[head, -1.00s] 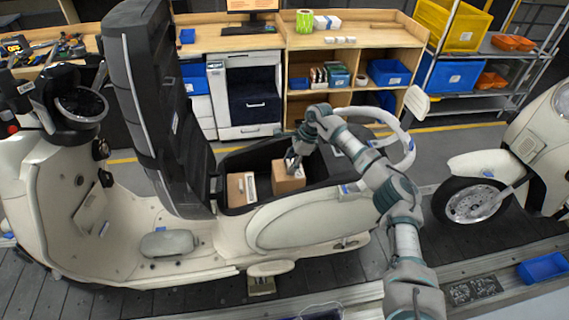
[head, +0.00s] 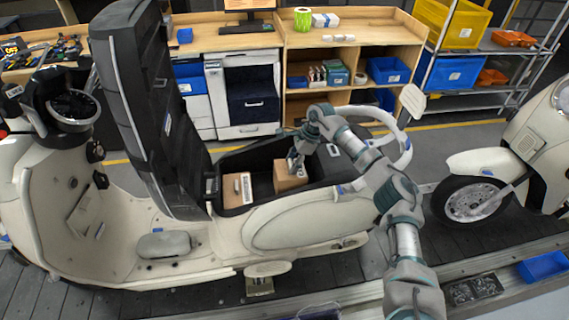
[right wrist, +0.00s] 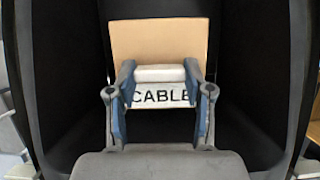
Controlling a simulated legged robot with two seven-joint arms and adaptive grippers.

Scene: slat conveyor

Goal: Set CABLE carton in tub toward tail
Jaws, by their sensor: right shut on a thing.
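The CABLE carton (head: 290,180) is a brown box inside the black tub (head: 264,186) of the cream scooter, on the tub's right side toward the tail. My right gripper (head: 294,163) is shut on its white bar-shaped handle. The right wrist view shows the carton (right wrist: 160,42) upright between dark tub walls, its white CABLE label below the handle and the fingers (right wrist: 160,82) on both handle ends. Whether its underside touches the tub floor is hidden. My left gripper is not in view.
A second brown carton (head: 236,192) with a white handle sits at the tub's left, apart from the held one. The raised black seat (head: 150,100) stands left of the tub. A pale grab rail (head: 405,148) curves at the right, behind my arm.

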